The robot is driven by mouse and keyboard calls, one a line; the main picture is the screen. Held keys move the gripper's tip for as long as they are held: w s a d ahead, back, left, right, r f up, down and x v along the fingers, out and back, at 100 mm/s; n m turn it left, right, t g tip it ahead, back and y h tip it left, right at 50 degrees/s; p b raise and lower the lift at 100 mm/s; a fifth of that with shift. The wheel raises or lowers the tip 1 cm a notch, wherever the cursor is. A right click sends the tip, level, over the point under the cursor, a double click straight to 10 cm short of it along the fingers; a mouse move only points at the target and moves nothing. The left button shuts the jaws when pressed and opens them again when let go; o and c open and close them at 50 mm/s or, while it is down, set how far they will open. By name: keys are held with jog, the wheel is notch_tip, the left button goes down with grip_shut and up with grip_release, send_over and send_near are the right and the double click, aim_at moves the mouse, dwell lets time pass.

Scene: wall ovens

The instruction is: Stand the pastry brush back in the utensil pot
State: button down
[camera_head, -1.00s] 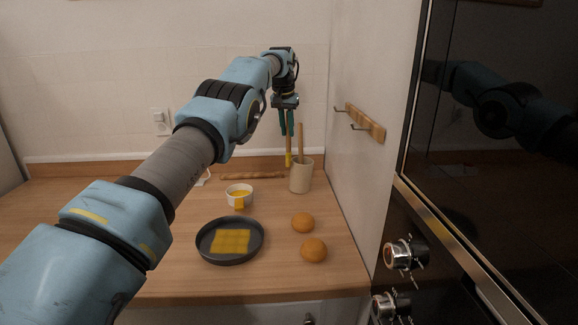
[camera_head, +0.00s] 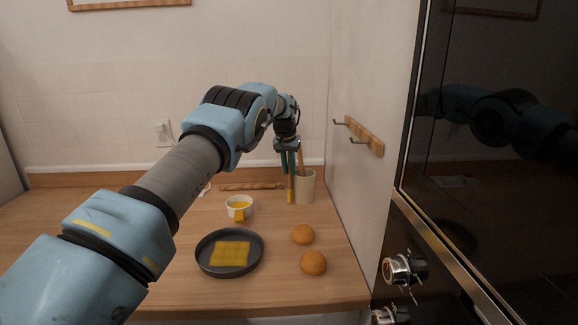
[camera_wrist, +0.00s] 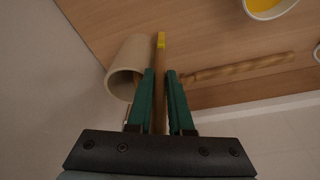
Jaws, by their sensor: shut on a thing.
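My gripper (camera_head: 289,170) is shut on the pastry brush (camera_head: 290,189), which hangs upright with its yellow end down. In the wrist view the brush's wooden handle (camera_wrist: 160,65) runs between the green fingers (camera_wrist: 160,78). The beige utensil pot (camera_head: 306,188) stands near the right wall, with a wooden handle rising from it. The brush's yellow end is lower than the pot's rim and appears outside the pot, at its left. In the wrist view the pot (camera_wrist: 129,62) lies just left of the brush; I cannot tell whether they touch.
A rolling pin (camera_head: 251,187) lies behind, left of the pot. A white cup with yellow contents (camera_head: 239,203), a dark pan (camera_head: 203,262) and two orange-brown round things (camera_head: 303,235) are nearer. A hook rail (camera_head: 363,135) is on the right wall. The left counter is clear.

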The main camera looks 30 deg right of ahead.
jog(key=shift+f, duration=0.4)
jog(key=c, duration=0.8)
grip_release()
jog(key=shift+r, duration=0.5)
jog(key=b+v, duration=0.4)
jog(key=v, duration=0.7)
jog(key=shift+a+r, duration=0.2)
jog(key=shift+r, duration=0.15)
